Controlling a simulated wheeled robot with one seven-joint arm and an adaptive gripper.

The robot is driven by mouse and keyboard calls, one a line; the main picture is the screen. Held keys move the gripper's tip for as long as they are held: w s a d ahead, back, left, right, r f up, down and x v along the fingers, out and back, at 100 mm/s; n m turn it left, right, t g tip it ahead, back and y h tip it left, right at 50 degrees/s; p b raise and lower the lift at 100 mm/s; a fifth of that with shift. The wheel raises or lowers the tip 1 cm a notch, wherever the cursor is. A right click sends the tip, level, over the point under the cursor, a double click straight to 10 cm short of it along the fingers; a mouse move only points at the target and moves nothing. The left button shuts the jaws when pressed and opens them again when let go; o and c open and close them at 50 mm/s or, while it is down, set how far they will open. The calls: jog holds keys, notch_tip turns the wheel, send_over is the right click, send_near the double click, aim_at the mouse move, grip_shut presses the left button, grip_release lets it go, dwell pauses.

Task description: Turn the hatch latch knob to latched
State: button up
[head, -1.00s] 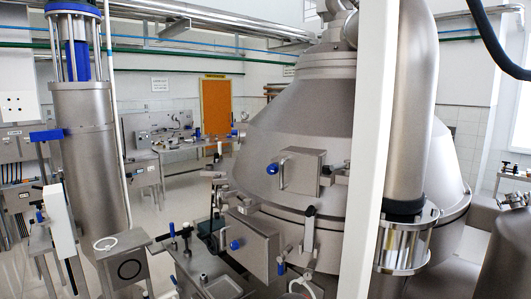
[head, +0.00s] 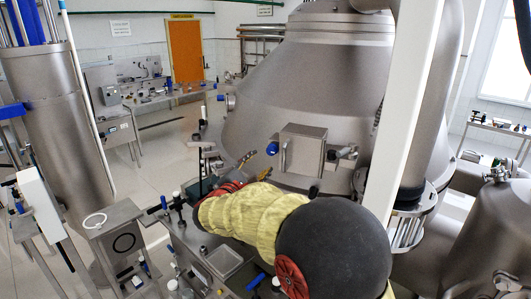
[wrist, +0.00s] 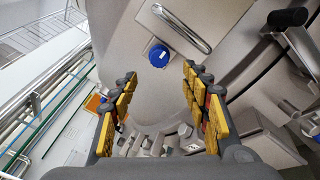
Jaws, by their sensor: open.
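The hatch (head: 303,152) is a grey metal box door with a bar handle on the side of the large conical vessel. A round blue knob (head: 272,149) sits at its left edge. In the wrist view the blue knob (wrist: 159,55) shows ahead of and between my fingertips, apart from them, beside the silver handle (wrist: 182,28). My gripper (wrist: 160,74) is open and empty, with yellow-padded fingers on either side. In the head view my gripper (head: 257,165) is just left of and below the hatch. Which way the knob is turned is not clear.
A black-ended lever (wrist: 288,18) lies right of the fingers in the wrist view. A white post (head: 405,120) stands right of the hatch. A bench with small fittings (head: 215,262) lies below my arm. My arm hides the lower box.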

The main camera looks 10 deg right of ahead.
aim_at(270, 152)
jog(key=p+x, duration=0.1)
jog(key=x, duration=0.7)
jog(key=shift+s+r+p, duration=0.1)
jog(key=shift+r+p, duration=0.05)
jog(key=shift+p, duration=0.2)
jog(key=c, duration=0.3)
jog(key=c, duration=0.8)
jog(key=shift+c, duration=0.3)
